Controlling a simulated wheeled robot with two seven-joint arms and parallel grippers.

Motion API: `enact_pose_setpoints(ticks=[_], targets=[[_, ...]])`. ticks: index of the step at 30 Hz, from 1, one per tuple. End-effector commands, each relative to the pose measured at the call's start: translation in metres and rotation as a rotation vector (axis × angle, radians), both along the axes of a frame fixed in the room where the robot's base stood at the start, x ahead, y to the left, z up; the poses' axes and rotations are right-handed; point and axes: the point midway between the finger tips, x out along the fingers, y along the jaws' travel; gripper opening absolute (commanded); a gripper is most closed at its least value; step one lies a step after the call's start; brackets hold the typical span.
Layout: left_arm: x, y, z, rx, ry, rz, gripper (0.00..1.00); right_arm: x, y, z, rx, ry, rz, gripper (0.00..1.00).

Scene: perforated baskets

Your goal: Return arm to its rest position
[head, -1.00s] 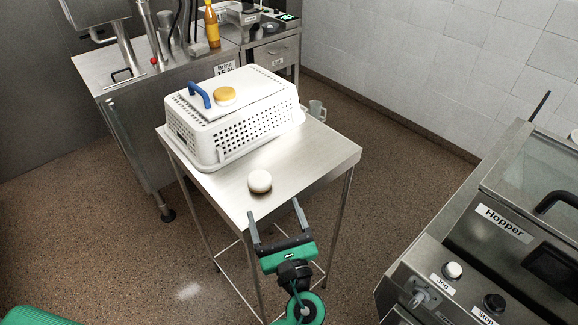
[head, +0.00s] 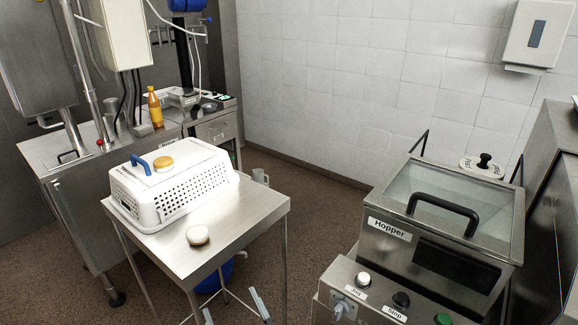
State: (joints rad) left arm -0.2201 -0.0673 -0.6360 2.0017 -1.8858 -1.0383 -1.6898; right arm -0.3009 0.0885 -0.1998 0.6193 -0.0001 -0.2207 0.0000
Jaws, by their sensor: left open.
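The tips of my left gripper (head: 234,309) show at the bottom edge of the head view, below the near edge of the small steel table (head: 262,204). Its two fingers are spread apart with nothing between them. The rest of this gripper and its arm is cut off by the picture edge. My right gripper is not in view.
A white perforated basket (head: 190,190) with a blue handle (head: 141,164) and a yellow round piece (head: 163,162) on top stands on the table. A pale round piece (head: 198,236) lies near the table's front. A hopper machine (head: 440,245) stands at right; floor shows between.

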Motion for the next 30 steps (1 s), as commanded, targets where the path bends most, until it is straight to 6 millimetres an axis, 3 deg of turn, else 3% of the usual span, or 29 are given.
enact_pose_setpoints(ticks=[2,8,17,20,23,26,30], targets=[[0.0,0.0,-0.001,-0.002,0.002,-0.002,0.78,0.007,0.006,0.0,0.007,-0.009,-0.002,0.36],[0.013,-0.006,-0.047,-0.083,0.068,-0.069,0.78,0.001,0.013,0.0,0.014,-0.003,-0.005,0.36],[0.025,-0.013,-0.141,-0.279,0.204,-0.163,0.78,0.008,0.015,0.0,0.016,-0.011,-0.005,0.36],[0.024,-0.013,-0.187,-0.385,0.269,-0.186,0.78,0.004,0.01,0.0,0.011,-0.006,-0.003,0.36],[0.018,-0.009,-0.248,-0.533,0.352,-0.193,0.78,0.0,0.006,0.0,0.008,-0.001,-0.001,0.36],[0.0,-0.002,-0.323,-0.739,0.447,-0.167,0.78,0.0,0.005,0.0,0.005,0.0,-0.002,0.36],[-0.043,0.015,-0.421,-1.055,0.547,-0.052,0.78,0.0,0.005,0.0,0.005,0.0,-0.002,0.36]])
